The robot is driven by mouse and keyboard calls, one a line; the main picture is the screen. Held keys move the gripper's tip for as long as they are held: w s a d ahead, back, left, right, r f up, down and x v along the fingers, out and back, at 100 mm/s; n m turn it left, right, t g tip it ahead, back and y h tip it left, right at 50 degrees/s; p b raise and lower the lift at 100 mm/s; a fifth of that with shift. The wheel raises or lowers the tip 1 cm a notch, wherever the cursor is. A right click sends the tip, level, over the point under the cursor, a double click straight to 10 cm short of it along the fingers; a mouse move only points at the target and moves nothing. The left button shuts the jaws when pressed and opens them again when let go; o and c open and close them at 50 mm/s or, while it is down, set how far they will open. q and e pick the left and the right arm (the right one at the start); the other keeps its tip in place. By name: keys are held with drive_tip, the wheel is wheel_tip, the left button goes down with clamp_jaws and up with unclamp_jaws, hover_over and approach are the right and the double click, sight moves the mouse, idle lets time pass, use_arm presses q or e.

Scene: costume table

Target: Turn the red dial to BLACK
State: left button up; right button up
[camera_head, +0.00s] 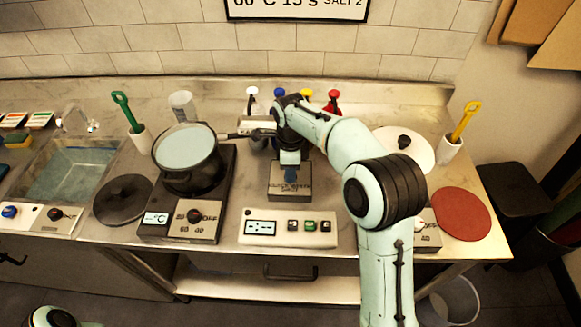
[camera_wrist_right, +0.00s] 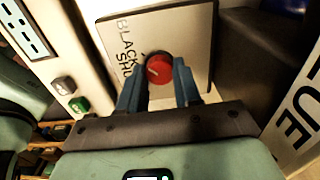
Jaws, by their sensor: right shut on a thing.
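The red dial (camera_wrist_right: 159,68) is a small round knob on a pale panel (camera_wrist_right: 192,38) in the right wrist view. Printed words beside it include BLACK, and a pale mark shows on the dial's left part; I cannot tell which word it points at. My right gripper (camera_wrist_right: 157,82) is shut on the dial, one finger on each side. In the head view my right gripper (camera_head: 290,168) points down at the lettered panel (camera_head: 289,193) and hides the dial. My left gripper is out of view.
A pot (camera_head: 187,152) stands on a hot plate at left, beside a black lid (camera_head: 123,198). Several coloured-top bottles stand behind my right arm. A control box (camera_head: 287,227) with buttons lies in front. A red round mat (camera_head: 461,213) is at right.

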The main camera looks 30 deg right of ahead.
idle(0.5)
drive_tip(key=o, duration=1)
drive_tip(key=shift+o, duration=0.2)
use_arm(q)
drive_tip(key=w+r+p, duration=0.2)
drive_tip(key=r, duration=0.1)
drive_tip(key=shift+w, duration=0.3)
use_arm(e)
wheel_tip(320, 180, up, 13)
drive_tip(key=shift+r, duration=0.15)
